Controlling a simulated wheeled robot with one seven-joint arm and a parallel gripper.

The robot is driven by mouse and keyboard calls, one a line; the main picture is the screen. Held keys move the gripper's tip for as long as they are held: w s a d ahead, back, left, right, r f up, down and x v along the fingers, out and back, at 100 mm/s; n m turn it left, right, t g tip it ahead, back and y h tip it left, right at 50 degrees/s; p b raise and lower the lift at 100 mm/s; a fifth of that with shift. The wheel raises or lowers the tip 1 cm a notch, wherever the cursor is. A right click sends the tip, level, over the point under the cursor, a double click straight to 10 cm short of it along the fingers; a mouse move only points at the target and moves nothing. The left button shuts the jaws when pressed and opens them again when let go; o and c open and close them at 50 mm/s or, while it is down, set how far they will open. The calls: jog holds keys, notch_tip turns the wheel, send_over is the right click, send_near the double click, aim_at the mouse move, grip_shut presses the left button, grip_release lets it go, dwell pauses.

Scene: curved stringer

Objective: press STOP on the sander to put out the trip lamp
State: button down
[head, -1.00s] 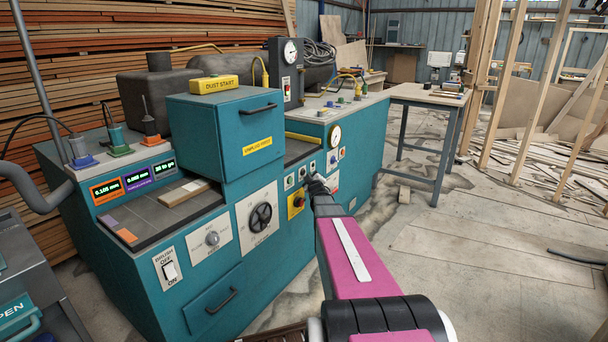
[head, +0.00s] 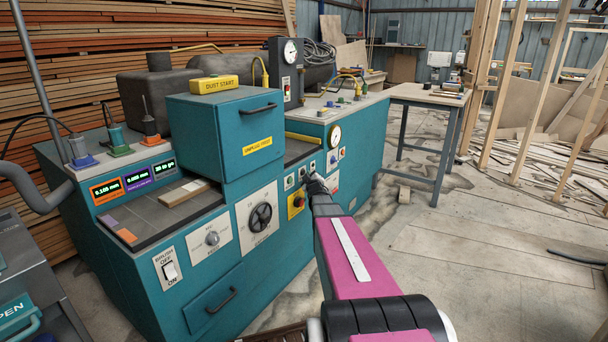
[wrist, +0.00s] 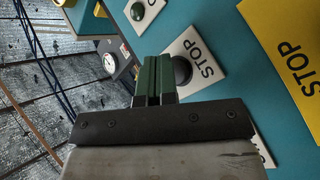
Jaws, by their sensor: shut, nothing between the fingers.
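The sander is a teal machine (head: 262,268) in the head view, with small button plates on its front. In the wrist view a dark round STOP button (wrist: 182,70) sits on a white plate marked STOP (wrist: 204,62). My gripper (wrist: 154,62) is shut and empty, its green fingertips just left of that button and overlapping its edge in the picture. I cannot tell whether they touch it. In the head view my gripper (head: 318,181) is at the front panel and hides part of it. I cannot make out a trip lamp.
A yellow plate marked STOP (wrist: 290,50) is right of the button in the wrist view; the head view shows it with a red button (head: 298,201).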

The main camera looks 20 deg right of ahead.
jog(key=shift+w+a, duration=0.25)
jog(key=shift+w, duration=0.05)
dwell(0.5)
jog(key=shift+s, duration=0.1)
dwell(0.3)
jog(key=shift+s+d, duration=0.5)
jog(key=shift+s, duration=0.05)
jog(key=s+d, duration=0.1)
jog(key=s, duration=0.1)
jog(key=s+d, duration=0.2)
dwell(0.5)
dwell(0.7)
